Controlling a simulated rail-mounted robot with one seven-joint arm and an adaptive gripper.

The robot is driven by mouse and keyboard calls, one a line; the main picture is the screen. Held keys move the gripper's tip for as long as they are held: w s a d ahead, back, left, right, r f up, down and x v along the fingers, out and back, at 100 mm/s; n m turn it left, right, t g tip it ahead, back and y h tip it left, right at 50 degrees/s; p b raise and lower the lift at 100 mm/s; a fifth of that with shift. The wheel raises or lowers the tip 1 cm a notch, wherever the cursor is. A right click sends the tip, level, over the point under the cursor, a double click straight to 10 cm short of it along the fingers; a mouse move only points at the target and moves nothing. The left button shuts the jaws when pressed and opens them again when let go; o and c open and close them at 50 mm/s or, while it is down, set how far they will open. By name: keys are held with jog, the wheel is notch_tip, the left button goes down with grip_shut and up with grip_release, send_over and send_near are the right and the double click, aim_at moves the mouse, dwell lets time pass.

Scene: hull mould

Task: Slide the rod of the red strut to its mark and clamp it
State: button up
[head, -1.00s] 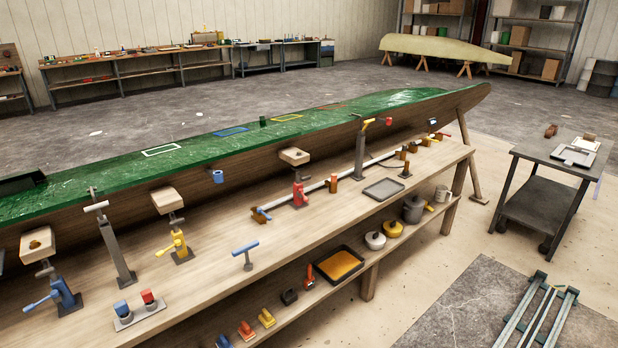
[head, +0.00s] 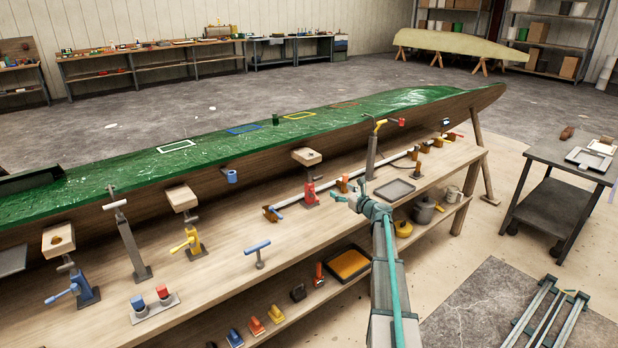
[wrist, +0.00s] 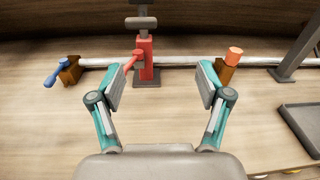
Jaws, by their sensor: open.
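The red strut (head: 311,194) stands upright on the wooden bench below the green hull mould, with a grey rod rising from its red body and a wooden pad (head: 306,157) above it. In the wrist view the red strut (wrist: 146,62) is ahead, just left of centre between my fingers, with its red lever (wrist: 131,61) slanting down to the left. The upper rod (wrist: 143,22) runs off the top edge, and I cannot make out a mark. My gripper (wrist: 161,86) is open and empty, apart from the strut. In the head view my gripper (head: 352,199) is right of the strut.
A long white pipe (wrist: 190,60) passes by the strut, held in brown blocks with a blue handle (wrist: 55,74) and an orange knob (wrist: 234,55). A grey tray (head: 394,190) and grey post (head: 371,157) are at right. A yellow strut (head: 192,240) stands left.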

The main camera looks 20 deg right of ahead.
aim_at(319, 177)
jog(key=shift+y, duration=0.5)
jog(key=p+x, duration=0.1)
jog(key=x, duration=0.3)
jog(key=a+r+p+x, duration=0.1)
jog(key=x, duration=0.3)
jog(key=a+r+x, duration=0.1)
jog(key=x, duration=0.3)
jog(key=shift+w+a+p, duration=0.15)
jog(key=shift+a+p, duration=0.1)
jog(key=shift+p, duration=0.15)
grip_shut()
